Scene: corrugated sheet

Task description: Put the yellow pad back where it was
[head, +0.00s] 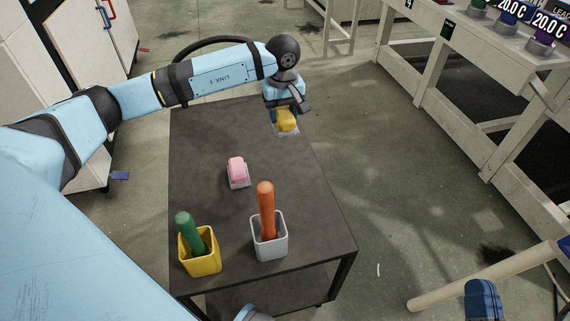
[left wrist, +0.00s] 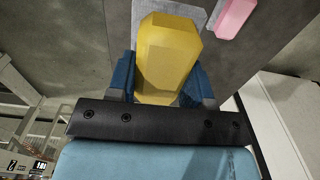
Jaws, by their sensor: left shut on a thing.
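The yellow pad (head: 287,120) is between the blue fingers of my left gripper (head: 285,113), at the far right corner of the dark table (head: 205,215). My left gripper is shut on it. In the left wrist view the yellow pad (left wrist: 168,55) fills the space between the fingers (left wrist: 165,80). A pale grey plate (head: 288,132) shows just below the pad, and its edge shows behind the pad in the left wrist view (left wrist: 198,14). I cannot tell whether pad and plate touch. My right gripper is not in view.
A pink pad (head: 236,167) sits on a pale plate mid-table, also seen in the left wrist view (left wrist: 235,15). Nearer are a yellow cup (head: 203,265) with a green stick (head: 190,232) and a grey cup (head: 269,248) with an orange stick (head: 266,210). The table's left part is clear.

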